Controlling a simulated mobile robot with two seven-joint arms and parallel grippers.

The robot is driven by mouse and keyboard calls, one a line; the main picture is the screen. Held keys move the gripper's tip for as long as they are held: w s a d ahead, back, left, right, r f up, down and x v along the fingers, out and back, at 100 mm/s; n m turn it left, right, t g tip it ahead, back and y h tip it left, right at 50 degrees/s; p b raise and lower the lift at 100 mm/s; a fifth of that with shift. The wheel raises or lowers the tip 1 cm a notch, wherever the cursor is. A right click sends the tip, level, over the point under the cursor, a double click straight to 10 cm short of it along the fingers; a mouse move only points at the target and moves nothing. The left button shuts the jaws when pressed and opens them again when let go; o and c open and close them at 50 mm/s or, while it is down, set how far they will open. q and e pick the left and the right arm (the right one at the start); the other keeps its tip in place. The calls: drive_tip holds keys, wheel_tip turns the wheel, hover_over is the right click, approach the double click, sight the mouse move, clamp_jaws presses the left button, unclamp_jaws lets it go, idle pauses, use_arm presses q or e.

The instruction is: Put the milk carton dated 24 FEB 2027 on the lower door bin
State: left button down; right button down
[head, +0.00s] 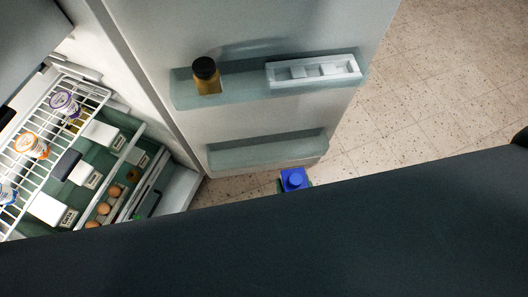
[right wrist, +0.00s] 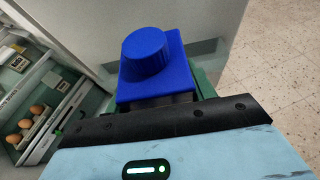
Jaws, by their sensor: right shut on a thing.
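A carton with a blue top and round blue cap (head: 293,180) shows just below the open fridge door. It is also in the right wrist view (right wrist: 150,55), where a strip of green body shows behind the blue top. No date on it is visible. My right gripper (right wrist: 165,118) is shut on this carton; its fingertips are mostly hidden. The lower door bin (head: 265,151) is pale green, empty, and just above the carton in the head view, apart from it. My left gripper is not in view.
The upper door bin (head: 235,88) holds a dark-capped jar (head: 207,76) and a white tray (head: 313,70). Inside the fridge are a wire shelf with yogurt cups (head: 32,145), white labelled boxes (head: 47,209) and several eggs (head: 103,208). Tiled floor (head: 430,90) is clear at right.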

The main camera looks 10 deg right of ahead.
drive_tip(key=shift+w+r, duration=0.1)
drive_tip(key=shift+w, duration=0.05)
drive_tip(key=w, duration=0.6)
drive_tip(key=w+f, duration=0.1)
drive_tip(key=w, duration=1.2)
drive_tip(key=shift+w+d+f, duration=0.25)
drive_tip(key=shift+d+f, duration=0.1)
drive_tip(key=shift+f, duration=0.25)
wheel_tip(320, 180, down, 4)
drive_tip(key=b, duration=0.3)
drive_tip(key=shift+s+f, duration=0.1)
drive_tip(key=shift+w+f+b, duration=0.25)
drive_tip(key=shift+f+b, duration=0.05)
drive_tip(key=shift+b, duration=0.05)
